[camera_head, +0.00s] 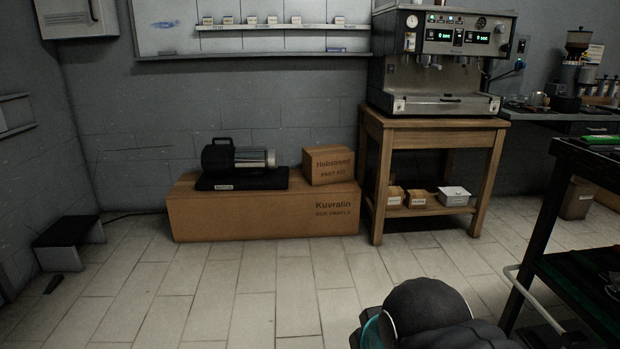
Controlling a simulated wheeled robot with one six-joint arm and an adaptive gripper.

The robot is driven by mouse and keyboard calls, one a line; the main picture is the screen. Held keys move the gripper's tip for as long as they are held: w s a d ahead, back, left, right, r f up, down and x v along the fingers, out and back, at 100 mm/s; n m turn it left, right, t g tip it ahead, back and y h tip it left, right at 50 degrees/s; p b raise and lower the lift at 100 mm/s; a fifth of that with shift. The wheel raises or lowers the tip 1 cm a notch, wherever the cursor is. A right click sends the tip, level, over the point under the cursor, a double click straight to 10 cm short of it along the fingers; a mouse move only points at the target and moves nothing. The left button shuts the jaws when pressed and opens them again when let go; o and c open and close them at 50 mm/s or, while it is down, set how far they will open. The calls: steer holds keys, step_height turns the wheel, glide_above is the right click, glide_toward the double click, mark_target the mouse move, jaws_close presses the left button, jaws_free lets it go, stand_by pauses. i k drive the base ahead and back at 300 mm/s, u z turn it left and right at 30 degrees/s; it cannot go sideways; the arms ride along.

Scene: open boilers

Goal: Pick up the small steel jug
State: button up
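A small shiny metal vessel (538,99) stands on the counter at the right, between the espresso machine and the coffee grinder. It may be the small steel jug, but it is too small and far to be sure. Dark rounded parts of my own arm show at the bottom right. My gripper is not in view, so whether it is open or holds anything is not shown.
An espresso machine (440,62) stands on a wooden table (430,124). A grinder (570,77) is at right. A dark workbench (590,156) fills the right edge. A long cardboard box (240,216) lies by the wall. The tiled floor (240,290) is mostly clear.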

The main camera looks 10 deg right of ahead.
mark_target(536, 98)
steer(key=z, duration=0.2)
steer(key=i, duration=1.8)
steer(key=z, duration=0.95)
steer(key=i, duration=1.95)
steer(key=z, duration=0.85)
steer(key=i, duration=0.65)
steer(key=z, duration=0.85)
steer(key=i, duration=0.7)
steer(key=z, duration=0.8)
steer(key=i, duration=0.9)
steer(key=u, duration=0.15)
